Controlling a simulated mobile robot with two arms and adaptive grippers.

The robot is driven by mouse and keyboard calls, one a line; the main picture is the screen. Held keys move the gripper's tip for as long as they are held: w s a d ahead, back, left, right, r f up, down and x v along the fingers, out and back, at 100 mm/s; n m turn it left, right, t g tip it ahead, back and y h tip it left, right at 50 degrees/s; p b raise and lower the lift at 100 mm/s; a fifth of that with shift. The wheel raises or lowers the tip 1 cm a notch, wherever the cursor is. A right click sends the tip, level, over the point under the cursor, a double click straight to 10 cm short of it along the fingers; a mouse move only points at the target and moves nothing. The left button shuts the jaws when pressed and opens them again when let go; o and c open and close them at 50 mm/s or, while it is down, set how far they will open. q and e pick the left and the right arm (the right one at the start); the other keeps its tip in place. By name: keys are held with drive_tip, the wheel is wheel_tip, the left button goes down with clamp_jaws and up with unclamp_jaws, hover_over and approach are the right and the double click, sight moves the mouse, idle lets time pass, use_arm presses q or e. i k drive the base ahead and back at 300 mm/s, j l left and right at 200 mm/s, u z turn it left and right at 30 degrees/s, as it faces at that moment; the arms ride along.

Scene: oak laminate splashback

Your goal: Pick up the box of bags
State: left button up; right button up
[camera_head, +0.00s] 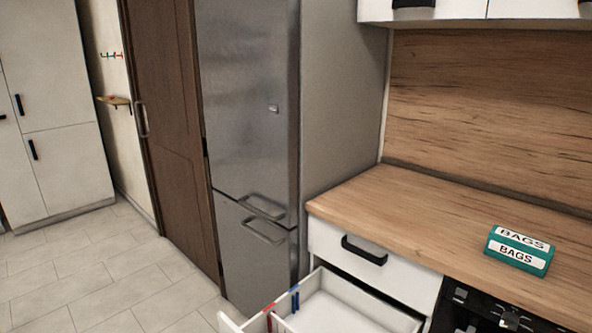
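The box of bags (519,251) is a small green box with white labels reading "BAGS" on its top and front. It lies on the wooden countertop (420,213) at the right of the head view, near the counter's front edge and above the black stove or oven front. Nothing touches it except the counter. Neither of my grippers shows in this view.
Below the counter a white drawer (345,308) stands open, with red and blue items at its left side. A closed drawer with a black handle (364,250) is above it. A steel fridge (248,110) stands left of the counter. The countertop around the box is clear.

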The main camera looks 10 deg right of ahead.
sight(530, 254)
drive_tip(key=z, duration=1.6)
